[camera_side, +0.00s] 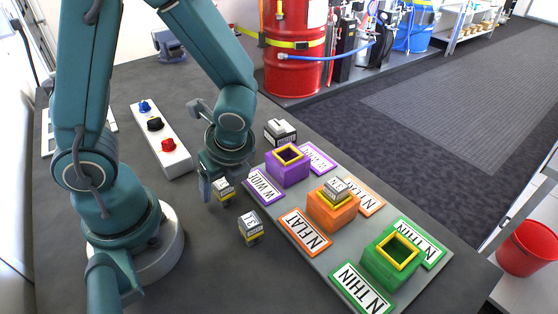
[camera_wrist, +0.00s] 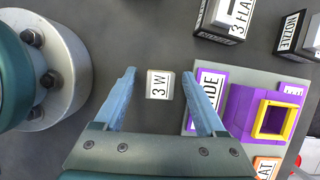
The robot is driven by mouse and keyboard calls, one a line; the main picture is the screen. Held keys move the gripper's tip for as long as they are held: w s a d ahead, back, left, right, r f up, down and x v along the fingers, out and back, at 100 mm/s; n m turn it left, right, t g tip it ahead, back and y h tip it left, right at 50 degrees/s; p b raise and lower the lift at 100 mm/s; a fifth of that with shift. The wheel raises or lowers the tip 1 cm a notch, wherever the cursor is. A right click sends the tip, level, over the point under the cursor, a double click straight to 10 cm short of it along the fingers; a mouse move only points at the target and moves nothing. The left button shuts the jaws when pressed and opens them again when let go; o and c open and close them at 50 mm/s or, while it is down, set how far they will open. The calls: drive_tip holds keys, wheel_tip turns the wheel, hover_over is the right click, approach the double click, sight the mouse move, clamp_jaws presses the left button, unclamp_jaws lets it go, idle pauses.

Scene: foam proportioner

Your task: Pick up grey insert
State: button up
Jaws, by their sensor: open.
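A small grey insert (camera_side: 223,190) with a yellow band sits on the dark table. In the wrist view its grey top, marked "3 W" (camera_wrist: 159,84), lies between my two blue fingers. My gripper (camera_wrist: 159,73) is open, pointing down over it, with a gap on both sides. In the side view my gripper (camera_side: 222,184) stands around this insert, and one finger is partly hidden. A second grey insert (camera_side: 250,229) stands closer to the side camera. A third grey insert (camera_side: 337,186) sits in the orange holder (camera_side: 330,212).
The purple holder (camera_side: 287,170) and green holder (camera_side: 388,262) stand on a grey board, their yellow-rimmed openings empty. A white strip with coloured knobs (camera_side: 161,140) lies at the left. Table between strip and gripper is clear.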

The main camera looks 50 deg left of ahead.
clamp_jaws()
drive_tip(key=shift+r, duration=0.15)
